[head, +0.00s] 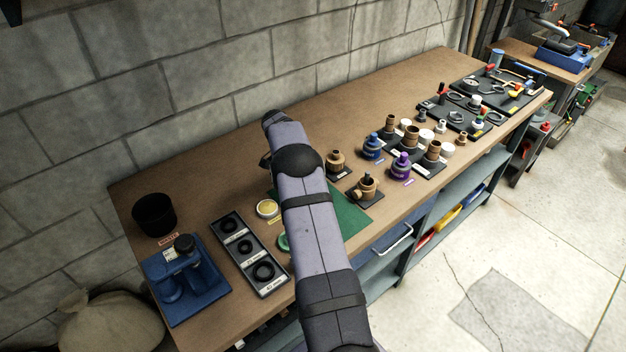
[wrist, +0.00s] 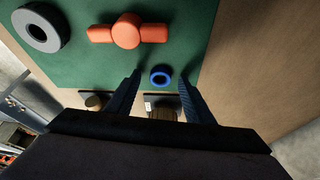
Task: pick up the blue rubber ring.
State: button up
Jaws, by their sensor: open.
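The blue rubber ring (wrist: 160,75) lies flat on a green mat (wrist: 100,68) in the wrist view. My gripper (wrist: 160,82) is open, with one dark finger to the left of the ring and one to the right. The ring shows between the fingertips, and nothing is held. I cannot tell how high the fingertips are above the mat. In the head view my arm covers much of the green mat (head: 350,213), and the ring is hidden there.
An orange-red valve-like part (wrist: 127,31) and a grey ring (wrist: 41,28) lie on the mat near the blue ring. A black tray of rings (head: 233,232), a blue press (head: 183,275) and a black cup (head: 154,214) stand left of my arm. Brass fittings (head: 368,185) stand right.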

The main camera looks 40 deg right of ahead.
jog(key=shift+c, duration=0.2)
jog(key=c, duration=1.1)
jog(key=shift+o, duration=0.2)
notch_tip(320, 180, up, 10)
jog(key=b, duration=0.3)
